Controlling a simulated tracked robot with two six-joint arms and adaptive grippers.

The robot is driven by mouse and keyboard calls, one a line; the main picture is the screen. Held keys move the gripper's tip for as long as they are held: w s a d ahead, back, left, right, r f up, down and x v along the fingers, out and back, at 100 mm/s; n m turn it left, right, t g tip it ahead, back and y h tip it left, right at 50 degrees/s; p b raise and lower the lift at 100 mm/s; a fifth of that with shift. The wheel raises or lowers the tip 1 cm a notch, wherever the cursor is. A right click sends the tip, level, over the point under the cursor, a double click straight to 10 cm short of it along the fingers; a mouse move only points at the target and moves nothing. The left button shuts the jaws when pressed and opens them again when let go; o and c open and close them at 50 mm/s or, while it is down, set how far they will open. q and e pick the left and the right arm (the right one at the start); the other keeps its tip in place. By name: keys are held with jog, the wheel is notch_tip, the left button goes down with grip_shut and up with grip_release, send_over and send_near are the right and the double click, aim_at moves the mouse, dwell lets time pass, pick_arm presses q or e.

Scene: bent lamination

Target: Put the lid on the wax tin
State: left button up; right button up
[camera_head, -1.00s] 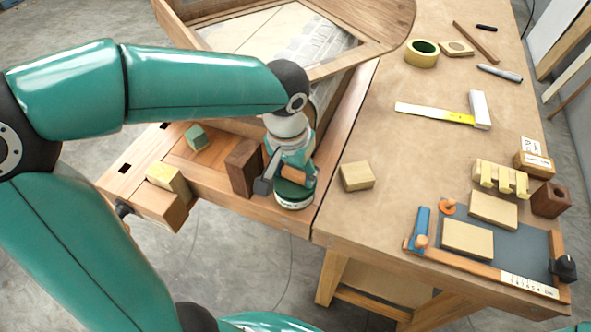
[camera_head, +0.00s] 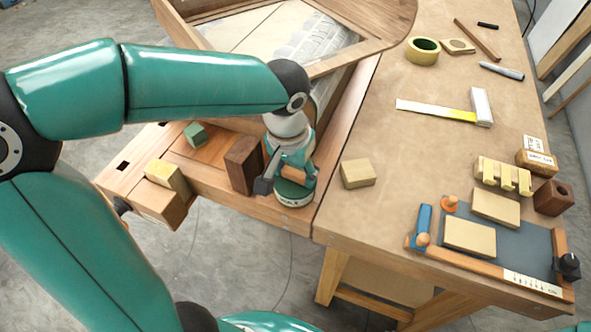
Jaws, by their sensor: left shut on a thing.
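The wax tin (camera_head: 294,202) stands on the wooden bench near its front edge, a round tin with a pale label band. The dark green lid (camera_head: 293,190) shows at its top, directly under my left gripper. My left gripper (camera_head: 285,184) points down from above and is shut on the lid. The fingers cover part of the lid, so I cannot tell whether it sits fully down on the rim. My right gripper is not in view.
A dark wood block (camera_head: 243,165) stands close left of the gripper. A pale block (camera_head: 358,173) lies to the right on the tabletop. A framed wooden piece (camera_head: 345,65) lies behind. A grey mat (camera_head: 515,238) with blocks is at far right.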

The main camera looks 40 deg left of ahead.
pick_arm(q)
jog(key=o, duration=1.1)
jog(key=shift+o, duration=0.2)
jog(key=shift+o, duration=1.2)
jog(key=shift+r, duration=0.15)
jog(key=shift+r+p, duration=3.25)
jog(key=shift+r, duration=0.65)
